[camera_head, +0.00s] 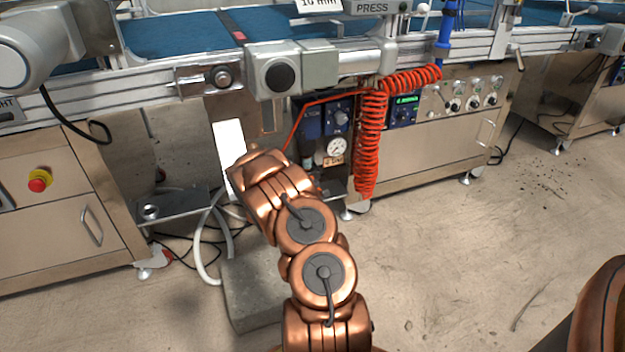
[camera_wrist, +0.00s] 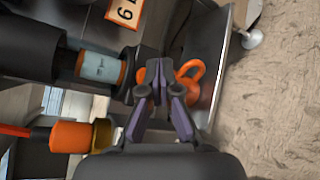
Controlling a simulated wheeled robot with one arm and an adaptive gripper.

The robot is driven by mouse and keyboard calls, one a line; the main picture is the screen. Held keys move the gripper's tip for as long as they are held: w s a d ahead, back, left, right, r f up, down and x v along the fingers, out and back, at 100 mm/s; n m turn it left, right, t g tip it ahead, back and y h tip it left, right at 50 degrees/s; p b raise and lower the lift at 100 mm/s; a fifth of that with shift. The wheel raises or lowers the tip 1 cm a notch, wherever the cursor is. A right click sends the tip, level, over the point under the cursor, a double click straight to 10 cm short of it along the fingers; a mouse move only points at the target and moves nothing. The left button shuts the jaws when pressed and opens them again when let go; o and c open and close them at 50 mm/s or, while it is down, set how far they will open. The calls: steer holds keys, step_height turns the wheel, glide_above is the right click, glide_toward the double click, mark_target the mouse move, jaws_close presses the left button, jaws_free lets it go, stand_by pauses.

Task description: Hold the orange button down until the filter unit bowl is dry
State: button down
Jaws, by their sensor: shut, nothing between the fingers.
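The filter unit bowl (camera_wrist: 100,67) is in the wrist view, lying sideways in the picture, a clear cylinder with pale blue-grey content between black parts. I cannot tell how much of that is water. My gripper (camera_wrist: 157,75) is shut and empty, its fingertips just beyond the black end of the bowl; contact is unclear. An orange ring-shaped part (camera_wrist: 190,82) shows just right of the fingertips and is partly hidden by them. I cannot tell whether it is the orange button. In the head view my copper arm hides the gripper and most of the bowl.
An orange cylinder with a brass fitting (camera_wrist: 70,137) lies beside the bowl. The pressure gauge (camera_head: 337,148) and coiled red hose (camera_head: 370,140) are close to my arm. A dark tray with a metal edge (camera_wrist: 222,65) is beyond the fingertips. A concrete block (camera_head: 250,295) stands on the floor.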

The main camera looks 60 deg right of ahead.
steer(key=shift+s+a+p, duration=0.35)
steer(key=shift+s+a, duration=0.35)
steer(key=shift+s, duration=0.35)
steer(key=shift+s+a+p, duration=0.35)
steer(key=shift+s+a, duration=0.35)
steer(key=shift+s, duration=0.35)
